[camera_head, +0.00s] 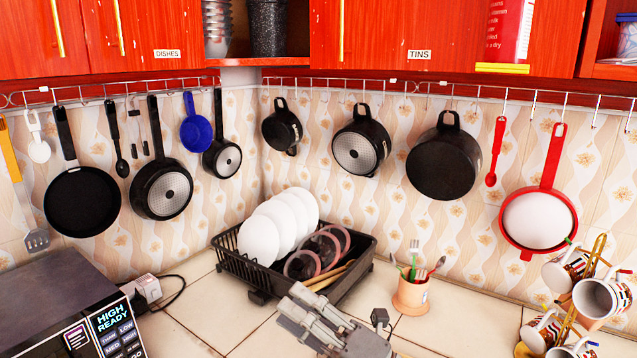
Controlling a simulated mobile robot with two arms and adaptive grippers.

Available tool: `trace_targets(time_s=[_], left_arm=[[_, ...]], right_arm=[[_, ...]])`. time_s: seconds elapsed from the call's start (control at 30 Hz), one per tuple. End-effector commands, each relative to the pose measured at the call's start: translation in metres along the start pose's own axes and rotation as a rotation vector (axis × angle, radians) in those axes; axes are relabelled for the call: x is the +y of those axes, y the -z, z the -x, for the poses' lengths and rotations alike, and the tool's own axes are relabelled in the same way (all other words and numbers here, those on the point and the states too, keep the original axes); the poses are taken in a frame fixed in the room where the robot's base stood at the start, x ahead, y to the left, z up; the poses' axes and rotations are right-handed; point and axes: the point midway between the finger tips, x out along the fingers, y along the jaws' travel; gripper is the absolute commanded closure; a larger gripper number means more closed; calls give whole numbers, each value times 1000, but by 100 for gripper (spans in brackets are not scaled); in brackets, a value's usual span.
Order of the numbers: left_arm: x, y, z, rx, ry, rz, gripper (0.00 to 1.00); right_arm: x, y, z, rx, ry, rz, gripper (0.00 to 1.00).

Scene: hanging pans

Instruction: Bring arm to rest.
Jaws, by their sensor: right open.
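My right gripper (290,309) shows at the bottom middle of the head view, grey and pointing up and to the left. It is open, and I see nothing held between its fingers. It appears in front of the black dish rack (355,268), and I cannot tell the exact gap between them. The rest of that arm is cut off by the lower edge. My left gripper is not in view.
Several pans, such as a black frying pan (82,203), hang on wall rails. White plates (258,240) stand in the rack. A utensil pot (411,295) stands right of my gripper, then a mug tree (584,298). A microwave (70,305) is at lower left.

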Motion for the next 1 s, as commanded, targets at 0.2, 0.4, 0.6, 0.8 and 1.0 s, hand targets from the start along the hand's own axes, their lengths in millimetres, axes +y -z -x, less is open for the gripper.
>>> trace_targets(time_s=[0.2, 0.4, 0.6, 0.8, 1.0], left_arm=[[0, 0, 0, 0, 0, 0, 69], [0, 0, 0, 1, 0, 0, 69], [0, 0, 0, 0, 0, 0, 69], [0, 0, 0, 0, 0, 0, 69], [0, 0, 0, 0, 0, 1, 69]], right_arm=[[-12, -59, 52, -470, -13, -382, 55], [-61, -82, 134, -882, 66, -728, 55], [-119, -51, 232, -1269, 225, -1065, 55], [-153, 24, 322, -1600, 449, -1363, 55], [-155, 102, 380, -1817, 668, -1566, 55]])
